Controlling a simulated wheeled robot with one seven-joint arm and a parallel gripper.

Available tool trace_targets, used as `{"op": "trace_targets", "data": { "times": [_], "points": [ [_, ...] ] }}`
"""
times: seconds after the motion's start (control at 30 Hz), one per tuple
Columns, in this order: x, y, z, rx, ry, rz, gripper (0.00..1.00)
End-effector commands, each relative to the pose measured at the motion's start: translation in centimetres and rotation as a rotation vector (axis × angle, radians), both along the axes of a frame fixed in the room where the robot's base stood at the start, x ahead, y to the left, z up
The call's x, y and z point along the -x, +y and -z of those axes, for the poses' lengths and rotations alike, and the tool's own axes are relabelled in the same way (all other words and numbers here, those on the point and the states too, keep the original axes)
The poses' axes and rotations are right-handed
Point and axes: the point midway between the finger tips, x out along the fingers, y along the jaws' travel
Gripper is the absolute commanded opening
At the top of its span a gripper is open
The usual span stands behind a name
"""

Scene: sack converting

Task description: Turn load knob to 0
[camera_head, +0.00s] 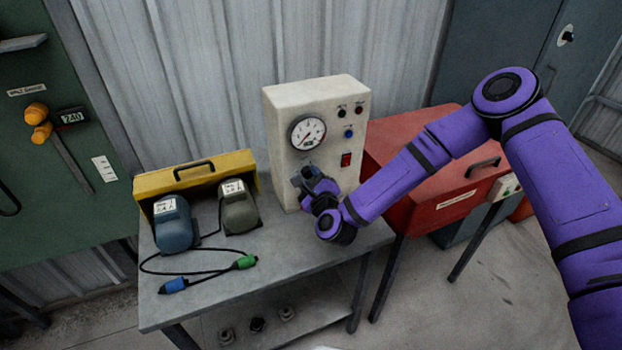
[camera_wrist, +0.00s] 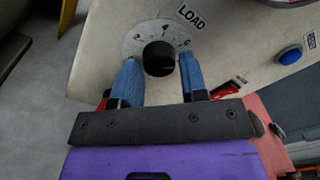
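The load knob (camera_wrist: 158,58) is a round black knob on a pale dial plate with numbers around it, under the label LOAD (camera_wrist: 191,17). A faint light mark on the knob points to the right in the wrist view, near or past the 6. My gripper (camera_wrist: 159,60) is open, with one blue finger on each side of the knob and a visible gap to it. In the head view my gripper (camera_head: 310,182) is at the lower front of the cream tester box (camera_head: 280,120) and hides the knob.
The box also carries a gauge (camera_head: 307,132), a red switch (camera_head: 346,160) and a blue button (camera_head: 348,132). On the grey bench (camera_head: 290,262) stand a yellow case (camera_head: 195,177) and two motors, with cables. A red cabinet (camera_head: 465,195) stands to the right.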

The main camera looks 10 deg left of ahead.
Motion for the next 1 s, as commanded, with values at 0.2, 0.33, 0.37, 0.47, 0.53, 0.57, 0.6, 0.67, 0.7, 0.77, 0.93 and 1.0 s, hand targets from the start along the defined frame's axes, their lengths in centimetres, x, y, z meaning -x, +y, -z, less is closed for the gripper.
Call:
{"op": "trace_targets", "data": {
  "times": [0.2, 0.33, 0.37, 0.47, 0.53, 0.57, 0.6, 0.67, 0.7, 0.77, 0.93, 1.0],
  "points": [
    [0.02, -0.01, 0.0, 0.0, 0.0, 0.0, 0.09],
    [0.02, 0.0, 0.0, 0.007, -0.005, -0.001, 0.09],
    [0.02, 0.0, 0.0, 0.011, -0.008, 0.0, 0.09],
    [0.03, 0.01, -0.01, 0.032, -0.023, -0.001, 0.09],
    [0.04, 0.03, -0.03, 0.056, -0.039, -0.002, 0.09],
    [0.06, 0.04, -0.03, 0.068, -0.048, -0.002, 0.09],
    [0.06, 0.04, -0.03, 0.088, -0.06, -0.002, 0.09],
    [0.05, 0.03, -0.02, 0.122, -0.083, -0.002, 0.09],
    [0.04, 0.01, 0.0, 0.146, -0.1, -0.001, 0.09],
    [0.04, 0.01, -0.03, 0.188, -0.128, -0.002, 0.09],
    [0.03, -0.01, -0.06, 0.318, -0.218, -0.001, 0.09],
    [0.03, -0.01, -0.06, 0.373, -0.256, -0.001, 0.09]
  ]
}}
